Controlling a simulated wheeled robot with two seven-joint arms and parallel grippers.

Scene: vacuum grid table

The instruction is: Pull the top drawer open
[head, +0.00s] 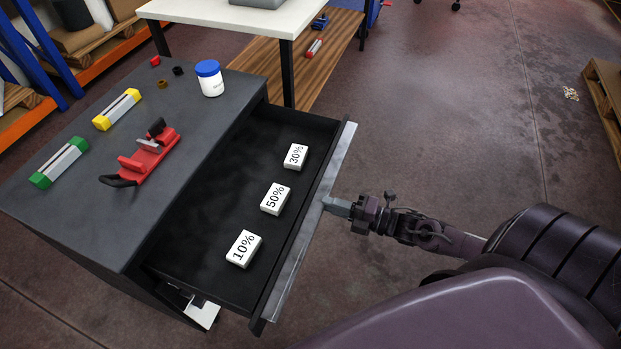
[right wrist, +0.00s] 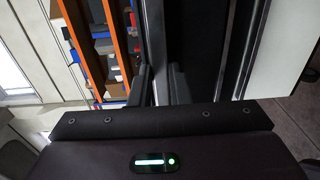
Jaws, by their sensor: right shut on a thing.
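The top drawer (head: 205,215) of the dark cabinet (head: 75,200) stands pulled well out in the head view. Three white blocks labelled 30% (head: 295,156), 50% (head: 275,199) and 10% (head: 243,249) lie inside it. My right gripper (head: 338,207) is at the grey front edge (head: 300,240) of the drawer, near its middle, and is shut on it. The exact grip is too small to make out. My left gripper is not in view.
On the cabinet top are a red tool (head: 150,160), yellow (head: 117,110) and green-ended (head: 60,163) blocks, and a white jar with a blue lid (head: 210,80). A white table (head: 235,17) stands behind.

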